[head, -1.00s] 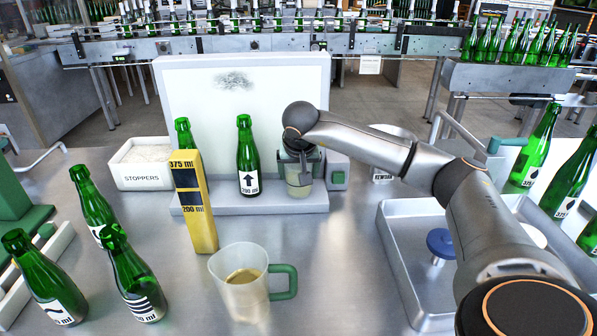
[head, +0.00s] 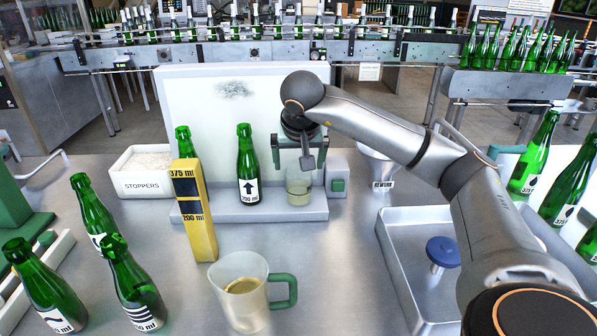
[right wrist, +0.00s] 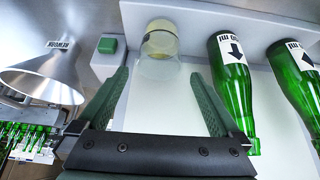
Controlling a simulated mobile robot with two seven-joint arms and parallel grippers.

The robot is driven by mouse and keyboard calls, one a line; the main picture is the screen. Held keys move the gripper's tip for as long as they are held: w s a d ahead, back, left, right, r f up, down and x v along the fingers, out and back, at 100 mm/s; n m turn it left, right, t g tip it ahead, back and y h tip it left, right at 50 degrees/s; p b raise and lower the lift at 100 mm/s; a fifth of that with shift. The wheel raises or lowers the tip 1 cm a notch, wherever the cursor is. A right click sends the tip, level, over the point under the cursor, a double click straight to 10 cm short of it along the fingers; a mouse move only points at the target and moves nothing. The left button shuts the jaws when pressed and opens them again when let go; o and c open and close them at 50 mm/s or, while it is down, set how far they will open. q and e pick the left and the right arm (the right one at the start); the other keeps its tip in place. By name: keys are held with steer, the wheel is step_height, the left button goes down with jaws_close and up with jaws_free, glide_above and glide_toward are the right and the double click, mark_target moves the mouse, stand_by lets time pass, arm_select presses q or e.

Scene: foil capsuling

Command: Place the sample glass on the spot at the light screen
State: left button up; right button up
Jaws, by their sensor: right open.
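The sample glass (head: 299,188), a small clear cup with pale yellow liquid, stands upright on the ledge of the light screen (head: 180,105), at its right end. It also shows in the right wrist view (right wrist: 158,58). My right gripper (head: 298,166) is open above the glass, its green fingers apart on either side and clear of it. A green bottle with an up-arrow label (head: 247,170) stands on the ledge to the left of the glass. My left gripper is not in view.
A yellow gauge block (head: 194,215), another green bottle (head: 183,140) and a jug (head: 240,290) stand left and in front. A green button box (head: 338,180) and a rework funnel (head: 380,170) are to the right. A metal tray (head: 400,265) lies at front right.

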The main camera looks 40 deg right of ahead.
steer(key=v, duration=0.3)
steer(key=shift+f, duration=0.15)
stand_by(1.2)
